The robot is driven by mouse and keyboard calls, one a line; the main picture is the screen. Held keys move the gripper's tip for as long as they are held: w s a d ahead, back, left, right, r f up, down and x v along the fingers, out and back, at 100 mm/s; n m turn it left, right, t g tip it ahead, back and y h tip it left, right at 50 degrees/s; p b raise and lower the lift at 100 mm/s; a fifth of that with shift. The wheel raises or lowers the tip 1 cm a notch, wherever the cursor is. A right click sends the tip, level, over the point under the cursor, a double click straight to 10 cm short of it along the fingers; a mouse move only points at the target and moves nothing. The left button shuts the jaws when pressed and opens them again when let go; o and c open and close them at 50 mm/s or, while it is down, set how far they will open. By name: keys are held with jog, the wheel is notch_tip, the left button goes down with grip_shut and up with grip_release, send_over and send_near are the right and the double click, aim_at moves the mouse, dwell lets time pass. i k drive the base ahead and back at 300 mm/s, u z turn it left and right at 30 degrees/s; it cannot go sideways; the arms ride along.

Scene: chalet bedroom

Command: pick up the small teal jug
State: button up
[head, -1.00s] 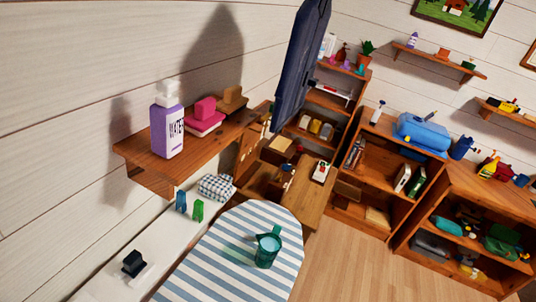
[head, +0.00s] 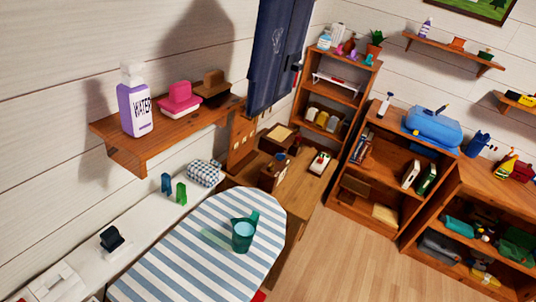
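The small teal jug (head: 242,236) stands upright on the blue-and-white striped board (head: 190,258), near its rounded far end. Its handle shows at the jug's upper right, and a greenish shadow falls to its left. My gripper is not in view, and nothing is touching the jug.
A wooden wall shelf (head: 147,159) with a purple-and-white bottle (head: 134,105) is up left of the board. A dark blue hanging thing (head: 280,52) is at top centre. Small blue and green figures (head: 181,193) stand left of the board. Wooden floor (head: 345,265) is clear at right.

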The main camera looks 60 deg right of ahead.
aim_at(243, 230)
jog(key=z, duration=2.5)
jog(key=k, duration=0.8)
jog(key=u, duration=1)
jog(key=i, duration=1)
jog(key=k, duration=0.15)
